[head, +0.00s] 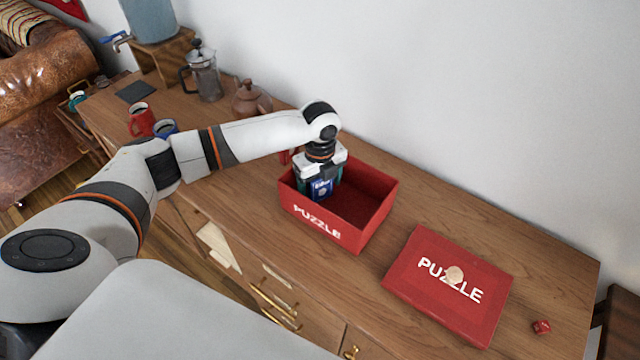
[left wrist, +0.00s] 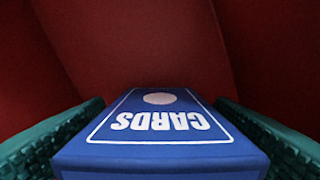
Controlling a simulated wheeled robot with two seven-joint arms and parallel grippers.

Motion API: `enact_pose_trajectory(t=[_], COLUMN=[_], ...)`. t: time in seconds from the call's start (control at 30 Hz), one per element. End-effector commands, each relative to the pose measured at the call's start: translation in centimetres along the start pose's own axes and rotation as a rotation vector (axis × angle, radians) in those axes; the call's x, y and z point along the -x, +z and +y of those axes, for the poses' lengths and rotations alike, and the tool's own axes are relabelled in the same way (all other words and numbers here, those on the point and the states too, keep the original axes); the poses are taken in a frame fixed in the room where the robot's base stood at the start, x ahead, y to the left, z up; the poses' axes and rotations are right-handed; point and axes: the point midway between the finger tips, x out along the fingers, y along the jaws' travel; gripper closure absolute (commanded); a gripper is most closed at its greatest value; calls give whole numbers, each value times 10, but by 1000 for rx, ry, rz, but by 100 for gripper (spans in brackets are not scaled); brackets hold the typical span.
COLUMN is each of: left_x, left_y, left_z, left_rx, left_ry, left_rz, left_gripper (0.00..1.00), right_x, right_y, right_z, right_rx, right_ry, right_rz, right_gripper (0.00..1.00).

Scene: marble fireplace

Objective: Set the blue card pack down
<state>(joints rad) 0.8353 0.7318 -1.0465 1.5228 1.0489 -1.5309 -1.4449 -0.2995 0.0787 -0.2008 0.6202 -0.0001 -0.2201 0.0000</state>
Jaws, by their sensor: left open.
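The blue card pack (head: 321,188) is inside the open red puzzle box (head: 372,222), at its left end. In the left wrist view the pack (left wrist: 160,128) shows its white CARDS lettering, with the red box walls behind it. My left gripper (head: 319,186) reaches down into the box around the pack. Its two green finger pads (left wrist: 160,140) stand on either side of the pack, open. Whether the pack rests on the box floor is hidden. My right gripper is not in view.
A red die (head: 541,326) lies further right. A teapot (head: 251,98), a coffee press (head: 203,72) and mugs (head: 141,120) stand at the left.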

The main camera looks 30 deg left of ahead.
Motion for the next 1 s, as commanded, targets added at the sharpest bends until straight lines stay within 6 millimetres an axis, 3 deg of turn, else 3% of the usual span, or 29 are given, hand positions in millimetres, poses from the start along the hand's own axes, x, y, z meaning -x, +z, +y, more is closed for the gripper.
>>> enact_pose_trajectory(t=[0.5,0.7,1.0], left_x=[99,115,116], left_y=[0,0,0], left_z=[1,0,0], left_rx=[-1,0,0], left_ry=[3,1,0], left_rz=[1,0,0], left_gripper=[22,22,22], right_x=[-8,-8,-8], right_y=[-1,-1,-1], right_z=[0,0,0], right_rx=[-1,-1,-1], right_ry=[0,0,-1], right_rz=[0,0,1], right_gripper=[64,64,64])
